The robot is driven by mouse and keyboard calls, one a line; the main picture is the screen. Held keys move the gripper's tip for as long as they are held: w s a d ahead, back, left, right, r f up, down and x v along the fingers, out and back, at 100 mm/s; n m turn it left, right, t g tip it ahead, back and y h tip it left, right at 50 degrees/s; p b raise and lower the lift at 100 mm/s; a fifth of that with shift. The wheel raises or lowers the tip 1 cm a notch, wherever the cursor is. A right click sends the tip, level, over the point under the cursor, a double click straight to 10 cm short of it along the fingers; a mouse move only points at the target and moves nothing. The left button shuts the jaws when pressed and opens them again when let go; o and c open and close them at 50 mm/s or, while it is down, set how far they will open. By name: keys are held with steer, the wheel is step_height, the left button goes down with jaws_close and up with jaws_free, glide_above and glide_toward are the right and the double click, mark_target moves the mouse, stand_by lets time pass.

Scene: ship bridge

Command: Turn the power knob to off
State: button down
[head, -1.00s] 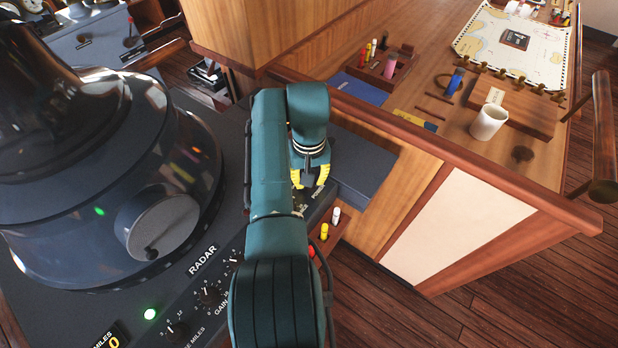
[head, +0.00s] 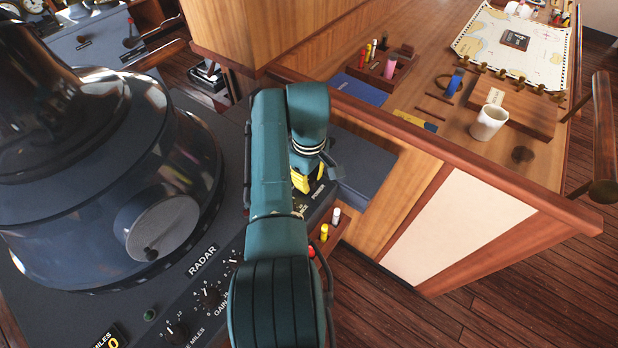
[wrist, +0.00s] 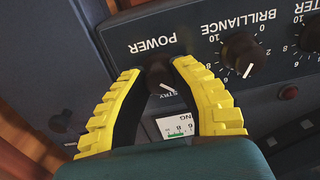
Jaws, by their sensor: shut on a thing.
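The power knob (wrist: 158,78) is a small black knob with a white pointer line, below the upside-down POWER label in the wrist view. My gripper (wrist: 158,66) has its two yellow, ridged fingers closed around the knob's sides. In the head view my gripper (head: 311,183) reaches down to the right end of the radar panel, and my arm and fingers hide the knob there.
The brilliance knob (wrist: 243,54) sits beside the power knob in the wrist view. The large radar housing (head: 110,180) stands left of my arm. A wooden chart table (head: 440,130) with a white mug (head: 489,122) lies to the right.

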mark_target(309, 179)
stand_by(0.5)
steer(key=c, duration=0.8)
jaws_free()
steer(key=shift+r, duration=0.1)
step_height(309, 179, up, 12)
steer(key=shift+f, duration=0.1)
